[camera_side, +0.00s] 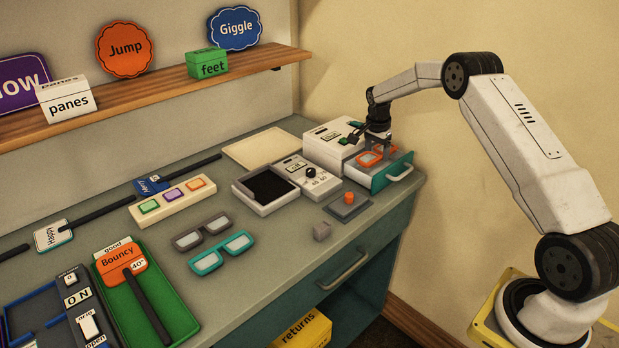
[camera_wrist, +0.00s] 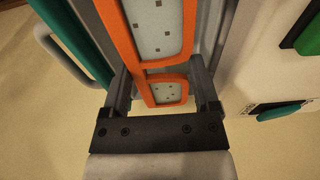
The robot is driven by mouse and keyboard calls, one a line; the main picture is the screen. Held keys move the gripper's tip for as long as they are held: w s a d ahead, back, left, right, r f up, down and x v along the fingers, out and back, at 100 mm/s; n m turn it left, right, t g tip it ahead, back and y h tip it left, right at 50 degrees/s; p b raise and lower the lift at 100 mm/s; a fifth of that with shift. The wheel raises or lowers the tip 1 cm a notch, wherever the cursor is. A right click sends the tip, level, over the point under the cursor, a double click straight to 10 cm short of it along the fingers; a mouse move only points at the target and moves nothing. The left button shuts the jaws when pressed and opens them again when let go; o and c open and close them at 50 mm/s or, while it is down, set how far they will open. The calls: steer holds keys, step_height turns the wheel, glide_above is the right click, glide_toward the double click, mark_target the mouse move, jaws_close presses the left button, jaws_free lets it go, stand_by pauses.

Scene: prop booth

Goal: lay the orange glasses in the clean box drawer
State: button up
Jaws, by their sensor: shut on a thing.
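The orange glasses (camera_side: 369,158) are at the open drawer (camera_side: 379,179) of the white box (camera_side: 333,146). The drawer has a teal front and a pale handle. My gripper (camera_side: 378,145) is over the drawer, shut on the glasses. In the wrist view, the fingers of my gripper (camera_wrist: 162,90) stand on both sides of the orange glasses (camera_wrist: 139,55), near the bridge and one lens. The lenses are pale with small dark squares. I cannot tell whether the glasses touch the drawer floor. The label on the box is too small to read.
Grey glasses (camera_side: 201,231) and teal glasses (camera_side: 221,253) lie on the grey-green table. A green tray (camera_side: 178,309) is at the front left.

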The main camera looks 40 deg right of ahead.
steer(key=shift+f, duration=0.35)
steer(key=shift+f, duration=0.4)
steer(key=shift+f, duration=1.2)
stand_by(3.0)
steer(key=o, duration=1.1)
steer(key=shift+r, duration=0.1)
steer(key=shift+r, duration=3.9)
steer(key=shift+a, duration=0.1)
